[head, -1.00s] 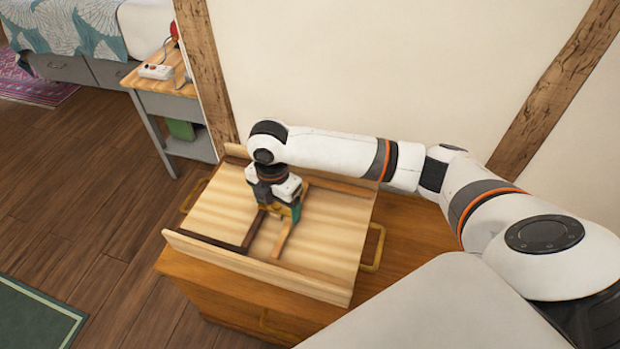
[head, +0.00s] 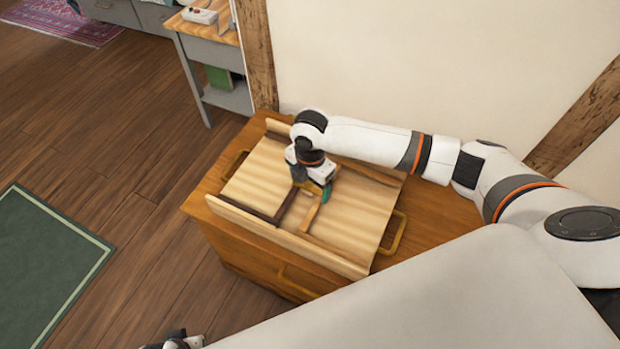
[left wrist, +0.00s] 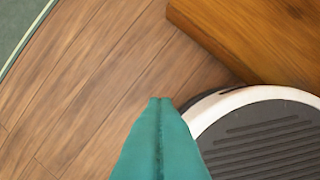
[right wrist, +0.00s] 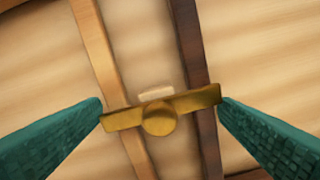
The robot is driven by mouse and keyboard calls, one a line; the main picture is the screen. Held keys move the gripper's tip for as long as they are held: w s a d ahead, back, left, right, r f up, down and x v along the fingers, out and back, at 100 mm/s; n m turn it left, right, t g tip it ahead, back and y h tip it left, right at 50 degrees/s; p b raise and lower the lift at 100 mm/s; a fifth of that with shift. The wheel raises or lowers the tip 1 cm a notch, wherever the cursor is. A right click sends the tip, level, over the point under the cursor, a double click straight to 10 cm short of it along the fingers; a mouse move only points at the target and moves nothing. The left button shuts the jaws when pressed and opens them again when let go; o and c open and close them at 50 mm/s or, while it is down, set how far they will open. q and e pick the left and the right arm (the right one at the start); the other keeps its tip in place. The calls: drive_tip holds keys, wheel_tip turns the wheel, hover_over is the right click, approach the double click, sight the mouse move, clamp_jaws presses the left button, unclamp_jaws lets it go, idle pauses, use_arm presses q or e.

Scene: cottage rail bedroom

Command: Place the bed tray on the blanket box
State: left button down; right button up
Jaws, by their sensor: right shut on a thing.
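The bed tray (head: 345,222) is a pale wooden board with raised edge strips, brass side handles, and dark and light wooden bars across its face. It lies level over the top of the wooden blanket box (head: 440,215); I cannot tell whether its underside fully touches. My right gripper (head: 308,192) is shut on the tray's brass middle piece (right wrist: 160,112), with a teal finger at each end of it in the right wrist view (right wrist: 160,105). My left gripper (left wrist: 160,100) is shut and empty over the floor beside the box; the box corner (left wrist: 250,40) shows there.
A grey side table (head: 205,50) with a white device on top stands beyond the box at the back. The timber-framed wall (head: 420,65) rises close behind the box. A green rug (head: 45,265) lies at left on open wooden floor (head: 120,150).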

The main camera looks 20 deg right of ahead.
sight(310, 184)
drive_tip(key=shift+r, duration=0.1)
drive_tip(key=o, duration=1.9)
drive_tip(key=shift+r, duration=0.15)
use_arm(q)
drive_tip(key=s+f+p, duration=0.3)
drive_tip(key=s+f, duration=0.1)
drive_tip(key=f, duration=0.5)
drive_tip(key=shift+s+a+g, duration=0.25)
drive_tip(key=shift+a+g, duration=0.05)
use_arm(e)
wheel_tip(310, 184, up, 12)
drive_tip(key=shift+f, duration=0.15)
drive_tip(key=shift+s+f, duration=0.1)
